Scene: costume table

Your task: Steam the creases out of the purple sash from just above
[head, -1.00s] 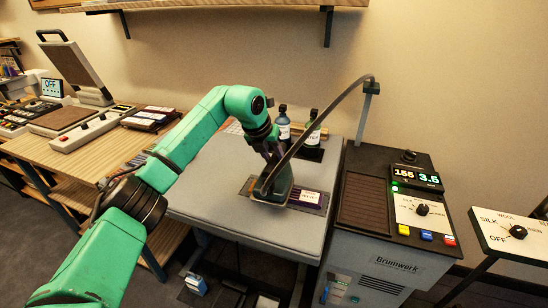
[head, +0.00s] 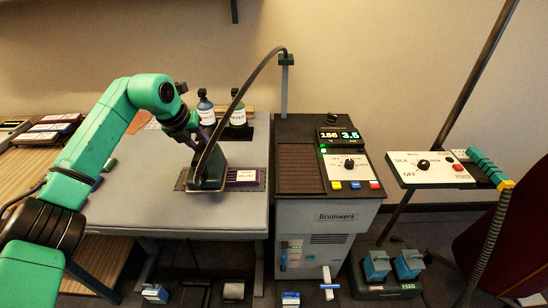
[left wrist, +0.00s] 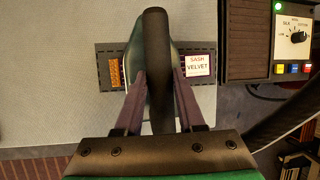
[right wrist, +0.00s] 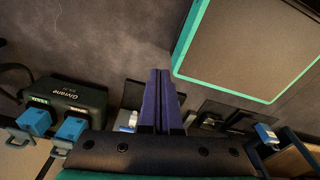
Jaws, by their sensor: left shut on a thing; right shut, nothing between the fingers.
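The purple sash (head: 250,184) lies flat on a dark strip on the pale padded table, with a white label reading "SASH VELVET" (left wrist: 199,65). The dark green steam iron (head: 208,172) is over the sash and hides its middle; whether it touches the cloth or sits just above, I cannot tell. My left gripper (left wrist: 160,80) is shut on the iron's dark handle (left wrist: 157,50). A hose runs from the iron to the post at the right. My right gripper (right wrist: 160,85) is shut and empty, away from the table, visible only in the right wrist view.
The steam station (head: 333,214) stands right of the table, its display showing 155 and 3.5. Two bottles (head: 239,112) stand at the table's back. A dial panel (head: 430,168) is farther right. Blue-handled items (head: 377,266) sit low at the right.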

